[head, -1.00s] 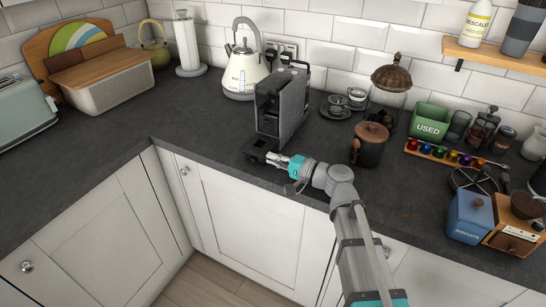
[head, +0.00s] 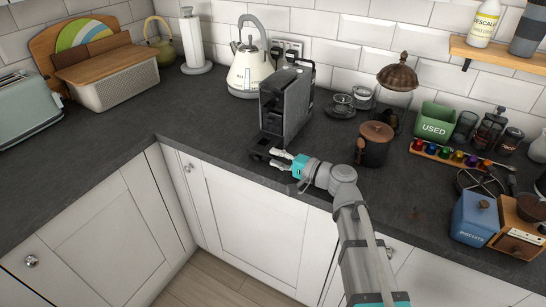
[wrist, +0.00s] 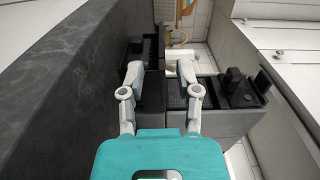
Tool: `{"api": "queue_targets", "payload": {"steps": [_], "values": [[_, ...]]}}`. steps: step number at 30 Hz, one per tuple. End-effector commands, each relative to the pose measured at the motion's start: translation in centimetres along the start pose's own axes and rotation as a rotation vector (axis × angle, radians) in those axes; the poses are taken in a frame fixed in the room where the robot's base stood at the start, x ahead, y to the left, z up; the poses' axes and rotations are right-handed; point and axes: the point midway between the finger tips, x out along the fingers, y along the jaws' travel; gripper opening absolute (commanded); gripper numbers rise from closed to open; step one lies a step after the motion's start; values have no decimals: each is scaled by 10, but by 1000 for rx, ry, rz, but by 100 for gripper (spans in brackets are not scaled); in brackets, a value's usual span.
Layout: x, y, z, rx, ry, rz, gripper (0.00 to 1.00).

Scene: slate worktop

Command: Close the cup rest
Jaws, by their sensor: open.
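The coffee machine (head: 285,105) is a dark grey upright box on the worktop. Its low black cup rest (head: 259,153) sticks out at the base of its front, towards the worktop's front edge. My gripper (head: 281,160) is open and low, beside the cup rest on its right. In the wrist view the fingers of my gripper (wrist: 160,72) stand apart with nothing held between them. Dark parts of the machine (wrist: 220,122) show beyond and beside the fingers. The fingers hide part of the cup rest, and I cannot tell whether they touch it.
A cream kettle (head: 249,70) stands behind left of the machine. A dark lidded jar (head: 374,145) stands to its right, with glass cups (head: 341,105) behind. A capsule rack (head: 459,155) lies further right. The worktop (head: 190,115) left of the machine is clear.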

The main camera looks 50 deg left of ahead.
Motion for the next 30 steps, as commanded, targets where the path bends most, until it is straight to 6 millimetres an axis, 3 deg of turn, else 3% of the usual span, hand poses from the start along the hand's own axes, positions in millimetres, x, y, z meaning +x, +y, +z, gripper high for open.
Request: {"api": "queue_targets", "payload": {"steps": [11,30], "values": [[-22,0,1,0,1,0,43],[-106,0,3,0,1,1,43]]}}
